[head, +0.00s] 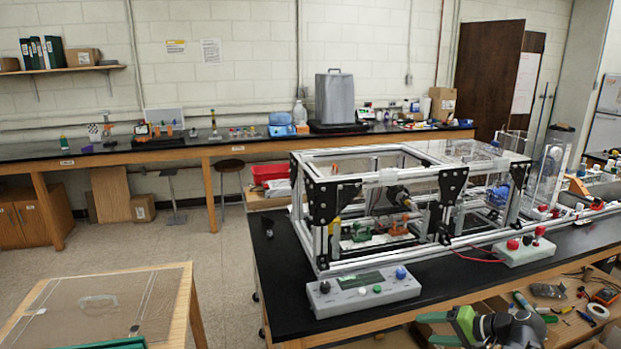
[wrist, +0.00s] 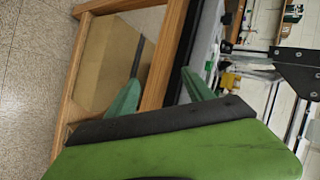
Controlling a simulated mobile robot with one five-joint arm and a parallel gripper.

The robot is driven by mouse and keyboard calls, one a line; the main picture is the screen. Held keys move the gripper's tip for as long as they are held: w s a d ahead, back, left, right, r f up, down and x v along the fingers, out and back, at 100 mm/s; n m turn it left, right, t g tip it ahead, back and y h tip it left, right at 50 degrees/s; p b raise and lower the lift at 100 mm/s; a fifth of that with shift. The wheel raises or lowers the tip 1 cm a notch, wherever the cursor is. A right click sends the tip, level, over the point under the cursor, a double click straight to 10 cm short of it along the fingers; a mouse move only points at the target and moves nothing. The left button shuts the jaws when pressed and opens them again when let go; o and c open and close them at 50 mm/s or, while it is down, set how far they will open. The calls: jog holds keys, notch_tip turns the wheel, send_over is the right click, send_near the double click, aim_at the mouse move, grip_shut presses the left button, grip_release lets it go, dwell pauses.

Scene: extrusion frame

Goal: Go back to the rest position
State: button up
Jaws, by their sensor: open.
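My gripper (head: 425,329) shows at the bottom edge of the head view, right of centre, with green fingers pointing left. It is low, in front of the black bench with the extrusion frame. In the wrist view my gripper (wrist: 163,77) has its two green fingers spread apart with nothing between them. Part of my arm is cut off by the lower edge of the head view.
The aluminium extrusion frame (head: 375,177) with black corner brackets stands on the black benchtop (head: 275,245). A grey control box (head: 362,290) sits before it. Tools lie on the wooden lower shelf (head: 560,331). A wooden table (head: 165,300) stands at left. Floor (head: 225,255) between is clear.

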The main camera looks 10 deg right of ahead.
jog(key=a+f+n+g+h+p, duration=0.1)
jog(key=a+f+n+g+h, duration=0.1)
jog(key=a, duration=0.7)
jog(key=w+a+f+n+g+h+p, duration=0.1)
jog(key=a+f+n+g+h, duration=0.1)
jog(key=a, duration=0.7)
jog(key=a+f+n+g+h+p, duration=0.1)
jog(key=a+n+g, duration=0.3)
jog(key=a, duration=0.6)
jog(key=shift+w+f+n+g+h, duration=0.35)
jog(key=shift+f+g+h, duration=0.15)
jog(key=shift+f+h, duration=0.3)
